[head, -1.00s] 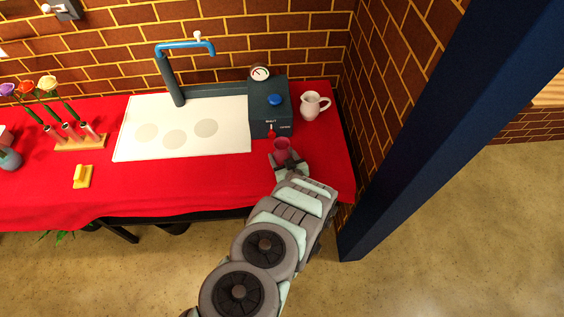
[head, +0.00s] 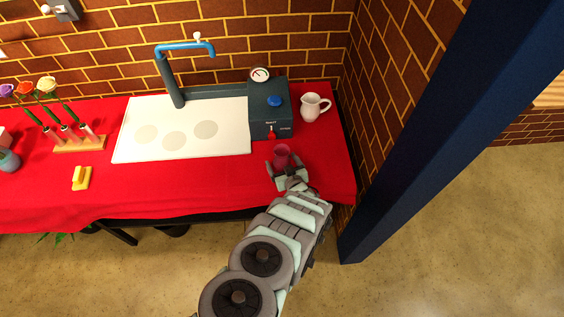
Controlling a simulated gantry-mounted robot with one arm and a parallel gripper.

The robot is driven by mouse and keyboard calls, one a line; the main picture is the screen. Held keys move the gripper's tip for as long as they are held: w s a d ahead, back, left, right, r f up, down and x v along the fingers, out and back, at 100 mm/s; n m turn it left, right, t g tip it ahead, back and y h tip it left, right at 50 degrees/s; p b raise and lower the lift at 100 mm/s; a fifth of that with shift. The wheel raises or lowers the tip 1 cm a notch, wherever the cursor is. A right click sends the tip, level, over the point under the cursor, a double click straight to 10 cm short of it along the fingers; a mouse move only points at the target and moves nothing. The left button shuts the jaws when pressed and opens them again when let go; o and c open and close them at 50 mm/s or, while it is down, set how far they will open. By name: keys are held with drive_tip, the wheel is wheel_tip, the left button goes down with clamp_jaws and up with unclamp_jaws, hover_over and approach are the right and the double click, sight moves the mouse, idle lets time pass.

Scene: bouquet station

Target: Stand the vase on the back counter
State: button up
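A blue-grey rounded vase (head: 9,160) stands at the far left edge, partly cut off. I cannot tell which surface is the back counter.
A dark machine (head: 264,112) with a gauge, blue button and red lever stands behind my gripper. A white pitcher (head: 311,108) is right of it. A white board (head: 180,143), blue tap (head: 185,50), flower rack (head: 80,145) and yellow object (head: 82,178) are leftward. A blue column (head: 400,160) stands right.

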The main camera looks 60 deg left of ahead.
drive_tip(key=shift+d, duration=0.1)
drive_tip(key=p+v, duration=0.6)
drive_tip(key=v, duration=0.6)
drive_tip(key=shift+p, duration=0.3)
